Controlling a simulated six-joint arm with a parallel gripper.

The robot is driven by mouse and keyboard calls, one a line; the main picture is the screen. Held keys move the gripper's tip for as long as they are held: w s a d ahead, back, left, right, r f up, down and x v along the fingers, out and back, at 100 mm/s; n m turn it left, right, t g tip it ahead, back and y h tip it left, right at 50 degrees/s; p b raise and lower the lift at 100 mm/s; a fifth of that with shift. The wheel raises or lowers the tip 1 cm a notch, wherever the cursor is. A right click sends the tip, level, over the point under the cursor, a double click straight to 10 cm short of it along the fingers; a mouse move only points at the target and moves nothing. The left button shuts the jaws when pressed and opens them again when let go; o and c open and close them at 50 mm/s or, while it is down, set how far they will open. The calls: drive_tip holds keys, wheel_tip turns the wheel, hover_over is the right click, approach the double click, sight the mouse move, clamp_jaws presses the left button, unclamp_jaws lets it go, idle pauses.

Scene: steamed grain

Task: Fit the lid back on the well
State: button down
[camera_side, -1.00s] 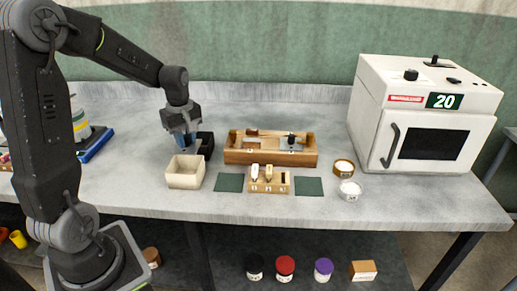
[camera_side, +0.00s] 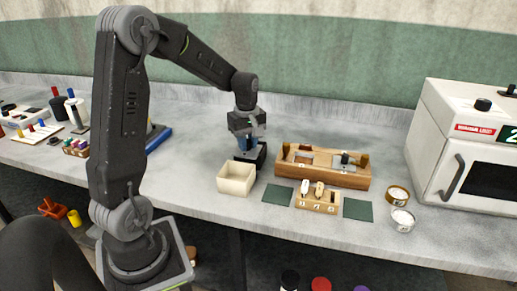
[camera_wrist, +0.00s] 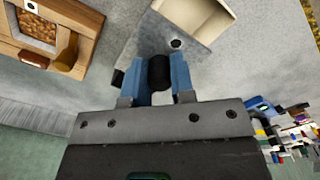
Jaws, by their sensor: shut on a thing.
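My gripper (camera_side: 247,148) is shut on the black knob (camera_wrist: 158,73) of a grey plate-like lid (camera_wrist: 190,50). The wooden block (camera_side: 322,178) lies to the right of my gripper. Its left well (camera_side: 303,158) is open, and brown grain shows in it in the wrist view (camera_wrist: 38,28). Another grey lid with a dark knob (camera_side: 343,159) sits over its right part. The lid's underside is hidden.
A small wooden holder (camera_side: 317,201) stands between two green mats (camera_side: 278,194) (camera_side: 357,209). Two round containers (camera_side: 398,194) (camera_side: 402,218) and a white oven (camera_side: 462,150) are to the right.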

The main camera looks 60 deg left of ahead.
drive_tip(key=shift+w+d+f, duration=0.55)
drive_tip(key=shift+w+f, duration=0.3)
drive_tip(key=shift+w, duration=2.25)
drive_tip(key=shift+w+d+f, duration=0.55)
drive_tip(key=shift+w+f, duration=0.3)
drive_tip(key=shift+w, duration=2.25)
drive_tip(key=shift+w+d+f, duration=0.55)
drive_tip(key=shift+w+f, duration=0.3)
drive_tip(key=shift+w, duration=2.25)
drive_tip(key=shift+f, duration=0.75)
drive_tip(key=c, duration=0.9)
unclamp_jaws()
drive_tip(key=shift+o, duration=0.6)
drive_tip(key=o, duration=0.3)
